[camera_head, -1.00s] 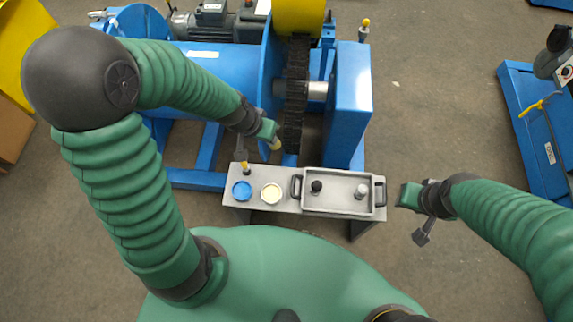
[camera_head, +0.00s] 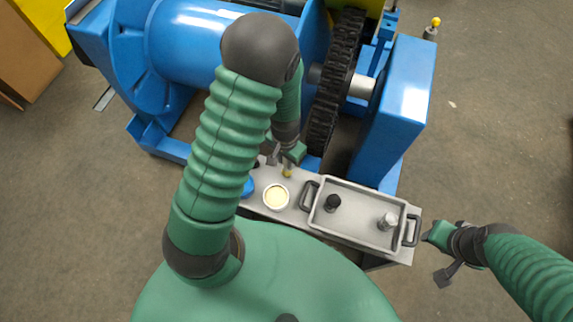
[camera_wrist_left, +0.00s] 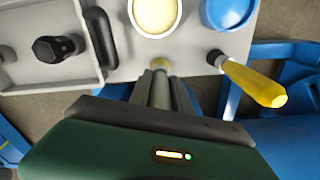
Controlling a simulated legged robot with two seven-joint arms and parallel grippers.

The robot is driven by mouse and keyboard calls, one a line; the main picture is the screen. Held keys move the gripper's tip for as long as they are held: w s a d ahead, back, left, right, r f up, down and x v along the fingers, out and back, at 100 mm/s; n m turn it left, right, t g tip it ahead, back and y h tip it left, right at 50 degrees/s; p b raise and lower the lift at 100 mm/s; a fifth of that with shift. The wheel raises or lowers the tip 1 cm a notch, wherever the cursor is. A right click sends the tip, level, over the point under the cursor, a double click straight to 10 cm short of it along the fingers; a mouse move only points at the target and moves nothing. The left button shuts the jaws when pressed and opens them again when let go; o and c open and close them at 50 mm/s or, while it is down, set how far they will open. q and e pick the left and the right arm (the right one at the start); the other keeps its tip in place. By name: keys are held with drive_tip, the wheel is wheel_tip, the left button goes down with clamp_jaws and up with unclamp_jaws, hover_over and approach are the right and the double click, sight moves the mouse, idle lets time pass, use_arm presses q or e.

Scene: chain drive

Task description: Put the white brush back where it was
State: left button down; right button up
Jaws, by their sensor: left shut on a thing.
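My left gripper (camera_head: 289,164) is shut on a brush with a yellow handle (camera_head: 287,172), just behind the cream pot (camera_head: 276,197) on the grey bench top (camera_head: 303,223). In the left wrist view, the brush end (camera_wrist_left: 160,63) shows between the fingers, close to the cream pot (camera_wrist_left: 154,14). Its bristles are hidden, and I cannot tell whether it touches the bench. A second yellow-handled brush (camera_wrist_left: 254,84) stands by the blue pot (camera_wrist_left: 227,10). My right gripper (camera_head: 430,240) is beyond the bench's right end; its fingers are too small to read.
A grey handled tray (camera_head: 348,231) holds a black piece (camera_head: 333,203) and a silver piece (camera_head: 388,221). Behind the bench stands a blue machine (camera_head: 400,105) with a black chain (camera_head: 325,117). My left arm partly covers the blue pot (camera_head: 248,187).

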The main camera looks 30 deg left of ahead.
use_arm(q)
wheel_tip(320, 180, down, 2)
drive_tip(key=shift+s+a, duration=0.1)
drive_tip(key=shift+f, duration=0.15)
drive_tip(key=c, duration=1.6)
unclamp_jaws()
drive_tip(key=shift+c, duration=0.2)
drive_tip(key=o, duration=0.5)
drive_tip(key=shift+c, duration=0.2)
